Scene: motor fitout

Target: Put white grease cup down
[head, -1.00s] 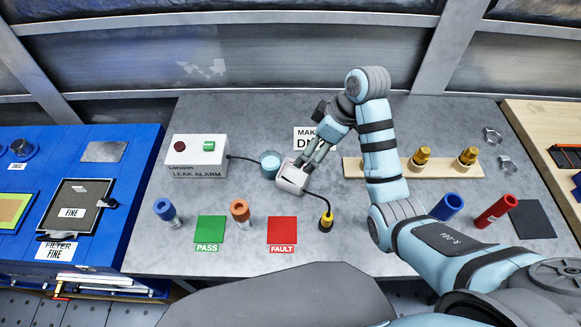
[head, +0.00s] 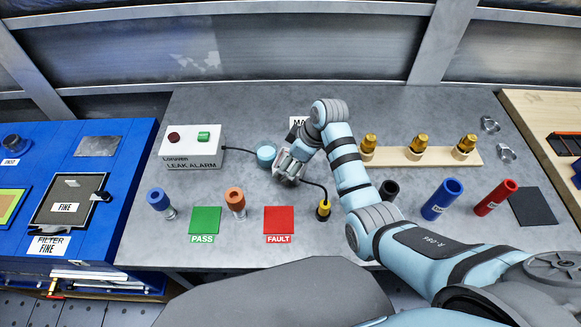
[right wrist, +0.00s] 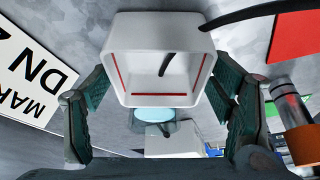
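The white grease cup (right wrist: 150,35) is a square, open cup with red lines on its inner walls and a dark curved mark or stick inside. In the right wrist view it fills the gap of my right gripper (right wrist: 161,88), whose fingers press its left and right sides. In the head view my right gripper (head: 287,170) sits low over the table, right of the cyan cylinder, and hides most of the cup. I cannot tell whether the cup's bottom touches the table. My left gripper is not in view.
The cyan cylinder (head: 266,156) stands close to the left. A black cable runs to a yellow-tipped plug (head: 323,211) in front. The leak alarm box (head: 191,147) is further left. Red (head: 279,219) and green (head: 205,219) pads lie in front. A wooden rack (head: 398,157) stands right.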

